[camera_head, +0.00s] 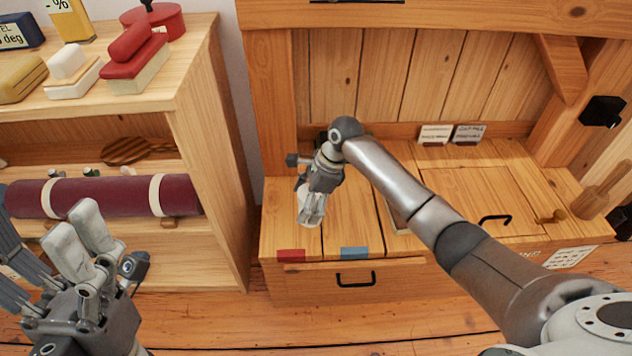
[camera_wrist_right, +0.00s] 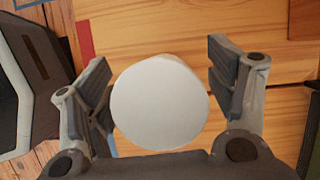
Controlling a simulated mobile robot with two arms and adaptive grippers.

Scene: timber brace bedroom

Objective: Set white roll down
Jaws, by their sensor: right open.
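The white roll (camera_wrist_right: 160,105) shows its round end between the two fingers of my right gripper (camera_wrist_right: 168,85) in the right wrist view. A gap of wood shows on its right side, and a narrower one on its left. In the head view, my right gripper (camera_head: 313,212) points down over the left part of the low wooden cabinet (camera_head: 352,215). There the roll (camera_head: 301,203) is mostly hidden by the fingers. Whether its underside touches the wood cannot be seen. My left gripper (camera_head: 62,255) is at the lower left, away from the roll; its opening is unclear.
Red (camera_head: 291,256) and blue (camera_head: 355,253) patches mark the cabinet's front edge. A shelf unit (camera_head: 215,150) with a maroon roll (camera_head: 110,196) stands to the left. A wooden mallet (camera_head: 592,202) stands at the right end. Small cards (camera_head: 468,135) stand at the back.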

